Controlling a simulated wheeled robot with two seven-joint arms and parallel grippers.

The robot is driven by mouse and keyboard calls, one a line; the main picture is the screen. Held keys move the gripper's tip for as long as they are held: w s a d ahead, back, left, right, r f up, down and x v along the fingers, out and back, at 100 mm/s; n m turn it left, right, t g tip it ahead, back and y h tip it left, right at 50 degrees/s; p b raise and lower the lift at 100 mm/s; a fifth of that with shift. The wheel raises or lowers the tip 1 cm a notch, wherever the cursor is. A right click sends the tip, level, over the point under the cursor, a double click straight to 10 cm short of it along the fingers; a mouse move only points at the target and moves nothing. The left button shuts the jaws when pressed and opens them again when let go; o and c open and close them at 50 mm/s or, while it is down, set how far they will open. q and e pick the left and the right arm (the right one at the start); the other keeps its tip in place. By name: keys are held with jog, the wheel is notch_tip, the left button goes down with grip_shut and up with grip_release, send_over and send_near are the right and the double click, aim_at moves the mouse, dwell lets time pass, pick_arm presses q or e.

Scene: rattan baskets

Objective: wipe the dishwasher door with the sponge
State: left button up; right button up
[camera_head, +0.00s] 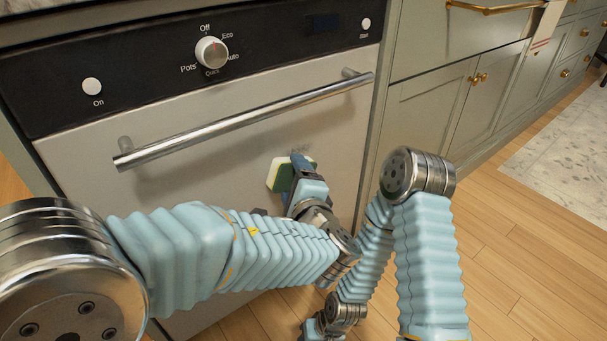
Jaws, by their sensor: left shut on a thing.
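The dishwasher door (215,165) is a closed, upright steel panel below a black control strip. My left gripper (289,172) is in front of the right part of the door, below the handle, shut on the sponge (276,174). The sponge is pale yellow with a green edge and is partly hidden by the gripper. It is at or very close to the door surface; I cannot tell if it touches. A faint grey patch shows on the door just right of the gripper. My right gripper (322,327) is low at the bottom edge, over the floor, its fingers unclear.
The bar handle (245,118) sticks out across the door above my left gripper. The control strip (150,62) has a dial and knobs. Grey-green cabinets (430,120) with brass handles run on to the right. The wooden floor (530,240) is clear at the right.

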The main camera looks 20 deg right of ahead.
aim_at(327, 144)
pick_arm(q)
jog(key=shift+s+a, duration=0.2)
jog(key=shift+a, duration=0.7)
jog(key=shift+r+p, duration=0.45)
jog(key=shift+r, duration=0.7)
jog(key=shift+w+d, duration=0.6)
jog(key=shift+d, duration=1.05)
jog(key=shift+w+d, duration=0.65)
jog(key=shift+d, duration=0.95)
jog(key=shift+w+d, duration=0.6)
jog(key=shift+d, duration=1.05)
jog(key=shift+w+d, duration=0.1)
jog(key=shift+d, duration=0.55)
jog(key=shift+c, duration=1.3)
jog(key=shift+s+d+f+b, duration=0.2)
jog(key=shift+d+b, duration=0.1)
jog(key=shift+b, duration=0.2)
jog(key=shift+c, duration=0.3)
jog(key=shift+s+a+r, duration=0.15)
jog(key=shift+s+a, duration=0.05)
jog(key=shift+s, duration=0.1)
jog(key=shift+s+a, duration=0.45)
jog(key=shift+a, duration=1.45)
jog(key=shift+s+a, duration=0.5)
jog(key=shift+a, duration=1.35)
jog(key=shift+s+a, duration=0.45)
jog(key=shift+a, duration=1.45)
